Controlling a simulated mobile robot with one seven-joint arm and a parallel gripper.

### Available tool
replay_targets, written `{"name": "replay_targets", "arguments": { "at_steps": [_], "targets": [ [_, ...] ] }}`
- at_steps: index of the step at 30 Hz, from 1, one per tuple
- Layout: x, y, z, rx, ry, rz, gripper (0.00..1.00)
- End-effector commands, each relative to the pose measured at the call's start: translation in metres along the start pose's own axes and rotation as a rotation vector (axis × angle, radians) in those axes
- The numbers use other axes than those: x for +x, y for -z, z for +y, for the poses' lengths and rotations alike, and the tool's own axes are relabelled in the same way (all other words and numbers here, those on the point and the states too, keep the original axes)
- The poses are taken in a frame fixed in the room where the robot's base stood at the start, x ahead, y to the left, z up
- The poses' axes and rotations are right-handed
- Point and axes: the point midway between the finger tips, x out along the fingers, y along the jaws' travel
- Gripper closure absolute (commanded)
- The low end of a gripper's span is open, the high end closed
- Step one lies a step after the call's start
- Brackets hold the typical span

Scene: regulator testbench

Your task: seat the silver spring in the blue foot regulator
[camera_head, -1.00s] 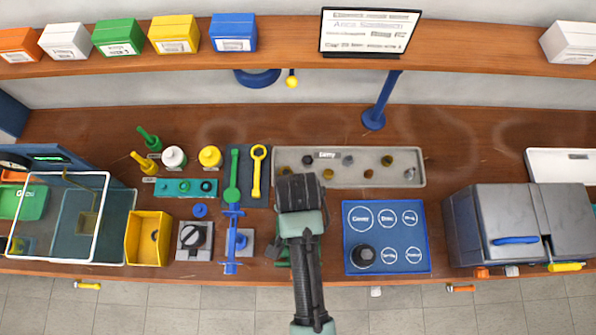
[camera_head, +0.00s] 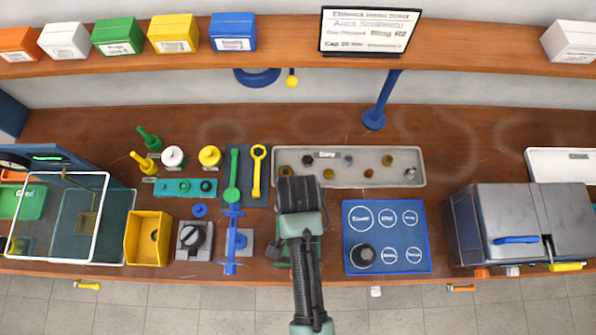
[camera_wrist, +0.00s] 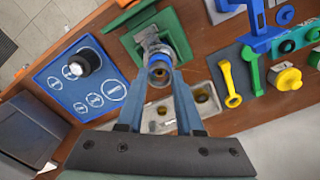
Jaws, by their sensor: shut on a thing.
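In the wrist view my gripper (camera_wrist: 160,78) has its two blue-grey fingers closed around a small round silver piece (camera_wrist: 158,72), which looks like the silver spring. Its coils are too small to make out. Just beyond it, a grey metal body (camera_wrist: 150,42) stands on a green fixture (camera_wrist: 127,42); this seems to be the regulator, and its blue foot is not clear. The spring overlaps the body in this view, so I cannot tell whether they touch. In the head view my gripper (camera_head: 299,192) hides the spring and most of the green fixture.
A grey tray (camera_head: 420,165) with several small parts lies behind my gripper. A blue board (camera_head: 405,240) with a black knob (camera_head: 364,256) lies to the right. A blue clamp (camera_head: 233,240) stands close on the left, with green and yellow wrenches (camera_head: 258,170) behind it.

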Motion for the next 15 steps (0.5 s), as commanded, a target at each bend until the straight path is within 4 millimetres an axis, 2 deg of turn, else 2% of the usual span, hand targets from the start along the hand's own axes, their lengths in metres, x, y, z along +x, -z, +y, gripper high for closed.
{"name": "replay_targets", "arguments": {
  "at_steps": [15],
  "targets": [
    [0.0078,0.0001,0.0001,0.001,0.0,0.0,1.0]
  ]
}}
